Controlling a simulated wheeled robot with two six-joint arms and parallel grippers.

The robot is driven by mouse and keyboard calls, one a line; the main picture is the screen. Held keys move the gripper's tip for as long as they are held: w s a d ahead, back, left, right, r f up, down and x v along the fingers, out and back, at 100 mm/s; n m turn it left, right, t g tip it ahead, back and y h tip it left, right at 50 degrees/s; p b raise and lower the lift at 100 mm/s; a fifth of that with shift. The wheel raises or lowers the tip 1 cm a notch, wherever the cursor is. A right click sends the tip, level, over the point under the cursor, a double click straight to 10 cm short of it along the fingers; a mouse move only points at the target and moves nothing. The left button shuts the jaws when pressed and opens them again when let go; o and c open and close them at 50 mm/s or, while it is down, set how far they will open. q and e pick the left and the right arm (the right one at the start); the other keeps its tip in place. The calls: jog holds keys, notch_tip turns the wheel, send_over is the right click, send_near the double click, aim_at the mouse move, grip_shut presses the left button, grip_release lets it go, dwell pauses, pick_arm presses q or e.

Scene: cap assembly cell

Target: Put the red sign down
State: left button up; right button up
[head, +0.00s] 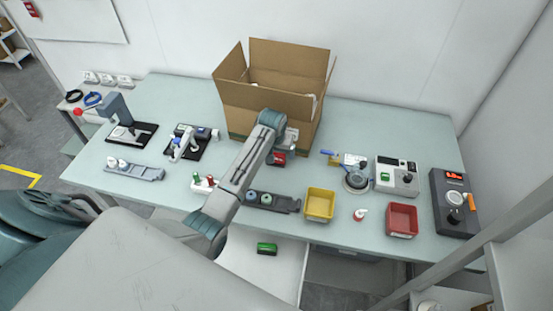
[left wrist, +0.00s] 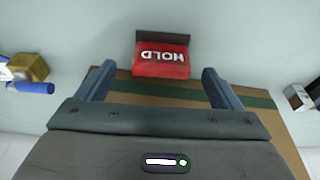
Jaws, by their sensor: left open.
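The red sign (left wrist: 162,62) with the word HOLD, upside down in the left wrist view, is on the pale table with a dark strip along its far edge. In the head view the red sign (head: 277,159) shows in part beside my gripper, near the front of the cardboard box. My left gripper (head: 286,145) is over it, the rest of the sign being hidden. In the left wrist view my left gripper (left wrist: 158,72) is open, its two fingers apart with the sign between and just beyond their tips. My right gripper is not in view.
An open cardboard box (head: 268,107) stands right behind my gripper. A yellow bin (head: 319,205), a red bin (head: 402,220) and a dark rack (head: 272,203) sit near the front edge. A grey scale-like device (head: 397,178) is to the right. Bare table lies at the back right.

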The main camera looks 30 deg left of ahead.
aim_at(276, 153)
pick_arm(q)
jog(key=x, duration=0.4)
jog(key=c, duration=1.1)
